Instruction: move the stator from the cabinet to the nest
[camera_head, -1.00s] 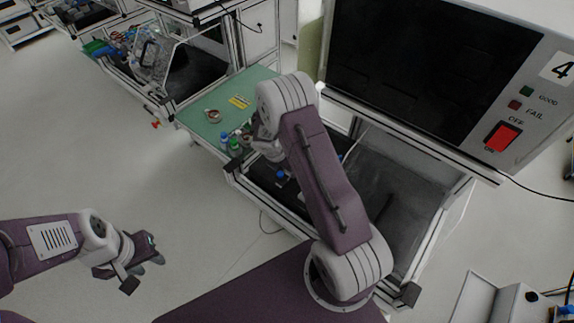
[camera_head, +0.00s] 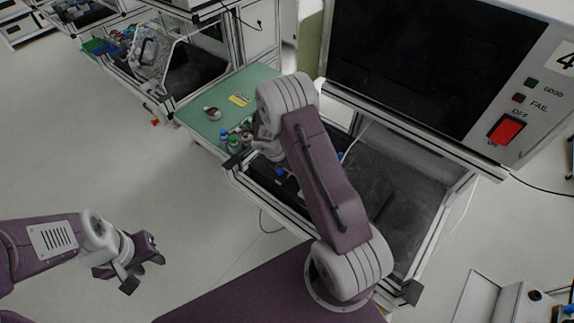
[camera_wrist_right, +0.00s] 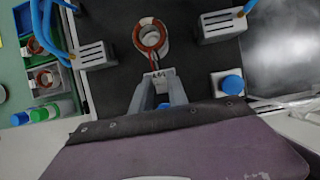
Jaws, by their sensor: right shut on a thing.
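In the right wrist view, a pale stator with a copper-coloured winding ring (camera_wrist_right: 151,37) is at top centre, over a dark surface. My right gripper (camera_wrist_right: 157,88) is shut on its small labelled near end, between two grey fingers. In the head view my right arm covers the right gripper and the held stator. My left gripper (camera_head: 140,266) is empty over the floor at lower left, its fingers apart. I cannot tell for sure which part is the nest; grey slotted blocks (camera_wrist_right: 95,54) and (camera_wrist_right: 222,25) with blue hoses flank the stator.
Bottles (camera_head: 233,143) stand at that table's near edge. A blue-capped block (camera_wrist_right: 231,84) is right of my gripper. A large test cabinet (camera_head: 430,60) overhangs the bench at right.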

